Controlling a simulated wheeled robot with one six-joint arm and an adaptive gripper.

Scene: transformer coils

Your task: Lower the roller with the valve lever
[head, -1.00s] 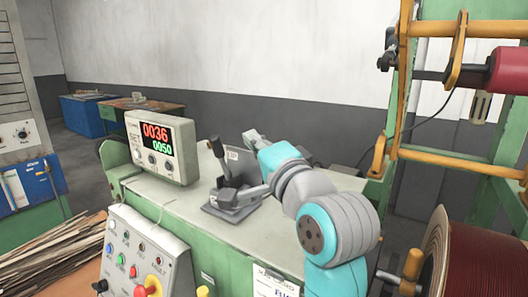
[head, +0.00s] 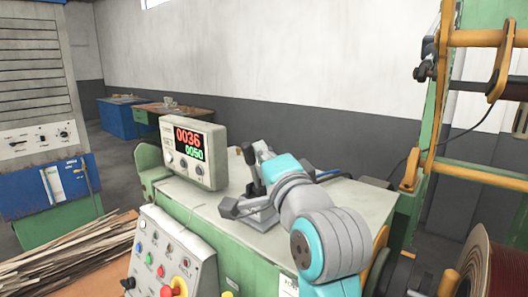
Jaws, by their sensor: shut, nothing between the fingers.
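The valve lever (head: 249,157), a dark upright handle with a black knob, stands on a grey base plate (head: 262,221) on the light machine top. My gripper (head: 226,208) is small and grey, shut and empty, low over the machine top. In the picture it is left of and below the lever knob, in front of the base plate. I cannot tell whether it touches the lever mount. My arm hides part of the mount.
A counter box (head: 193,153) showing 0036 and 0050 stands left of the lever. A control panel (head: 165,255) with several buttons is in front. The machine top (head: 215,195) is clear between box and lever. A copper coil (head: 490,265) stands at lower right.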

